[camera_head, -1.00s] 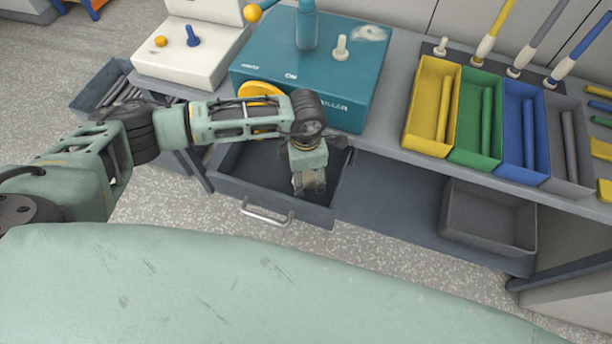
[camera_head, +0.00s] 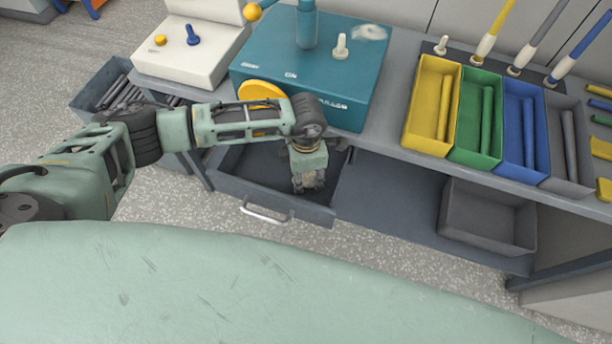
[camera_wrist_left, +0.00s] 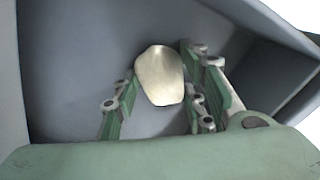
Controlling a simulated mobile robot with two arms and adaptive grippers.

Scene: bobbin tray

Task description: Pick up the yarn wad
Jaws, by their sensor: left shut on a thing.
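The yarn wad (camera_wrist_left: 160,75) shows in the left wrist view as a smooth, cream-coloured lump between the two fingers. My left gripper (camera_head: 308,184) points down into the open grey drawer (camera_head: 277,205) below the bench. In the left wrist view the gripper (camera_wrist_left: 157,98) is shut on the wad, with a finger on each side of it. In the head view the wad is hidden by the gripper. My right gripper is not in view.
The drawer walls surround the gripper closely. A teal machine (camera_head: 265,55) with a yellow disc stands on the bench above. Yellow (camera_head: 409,125), green, blue and grey trays stand to its right. A grey bin (camera_head: 490,232) sits on the lower shelf.

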